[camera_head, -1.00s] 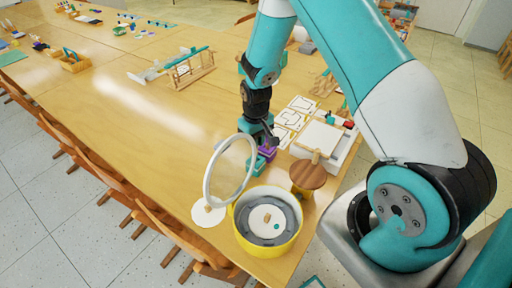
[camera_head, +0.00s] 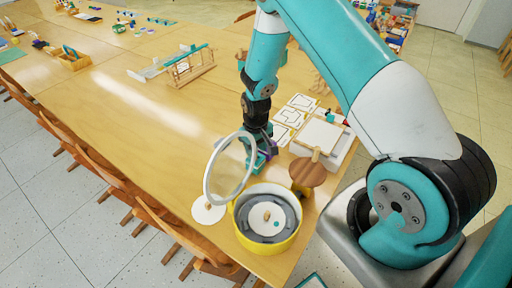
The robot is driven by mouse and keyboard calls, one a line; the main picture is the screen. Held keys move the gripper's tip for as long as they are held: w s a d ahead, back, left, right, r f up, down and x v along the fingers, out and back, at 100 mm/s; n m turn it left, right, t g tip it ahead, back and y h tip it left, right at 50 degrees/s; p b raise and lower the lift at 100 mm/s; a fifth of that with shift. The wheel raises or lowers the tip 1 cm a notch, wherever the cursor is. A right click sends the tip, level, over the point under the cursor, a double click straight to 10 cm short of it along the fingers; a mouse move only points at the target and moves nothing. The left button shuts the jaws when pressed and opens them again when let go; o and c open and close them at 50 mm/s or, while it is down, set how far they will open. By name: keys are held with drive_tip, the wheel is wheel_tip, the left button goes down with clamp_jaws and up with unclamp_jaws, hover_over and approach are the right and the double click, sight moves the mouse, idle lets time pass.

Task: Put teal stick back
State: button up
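A long teal stick (camera_head: 187,52) lies along the top of a light wooden rack on the far middle of the table; I cannot tell if it is the task's stick. My gripper (camera_head: 266,143) points down near the table's right side, just behind a white ring. A teal block-like piece (camera_head: 257,160) and a small purple piece (camera_head: 272,148) show at its fingers. The ring and the arm partly hide that spot. I cannot tell whether the fingers hold anything.
A white upright ring (camera_head: 231,167) on a round base and a yellow bowl (camera_head: 240,225) stand close in front of my gripper. A round brown wooden top (camera_head: 308,172) and a white tray (camera_head: 343,150) are to the right. The table's middle is clear.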

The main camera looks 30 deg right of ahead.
wheel_tip(320, 180, up, 12)
drive_tip(key=shift+f+b, duration=0.1)
drive_tip(key=shift+b, duration=1)
drive_tip(key=s+a+r+n+y, duration=0.1)
drive_tip(key=s+a+r, duration=0.4)
drive_tip(key=a+r, duration=0.15)
drive_tip(key=s+a+r+n+y, duration=0.1)
drive_tip(key=s+a+r+n, duration=0.1)
drive_tip(key=s+a+r, duration=0.4)
drive_tip(key=s+a+r+n+y, duration=0.1)
drive_tip(key=s+a+r, duration=0.1)
drive_tip(key=s, duration=0.4)
drive_tip(key=s+a+r+n+y, duration=0.1)
drive_tip(key=s+a+r+n, duration=0.1)
drive_tip(key=s+r, duration=0.3)
drive_tip(key=shift+s+a+r, duration=0.3)
drive_tip(key=shift+s+a, duration=0.3)
drive_tip(key=shift+s, duration=0.65)
drive_tip(key=shift+s, duration=0.1)
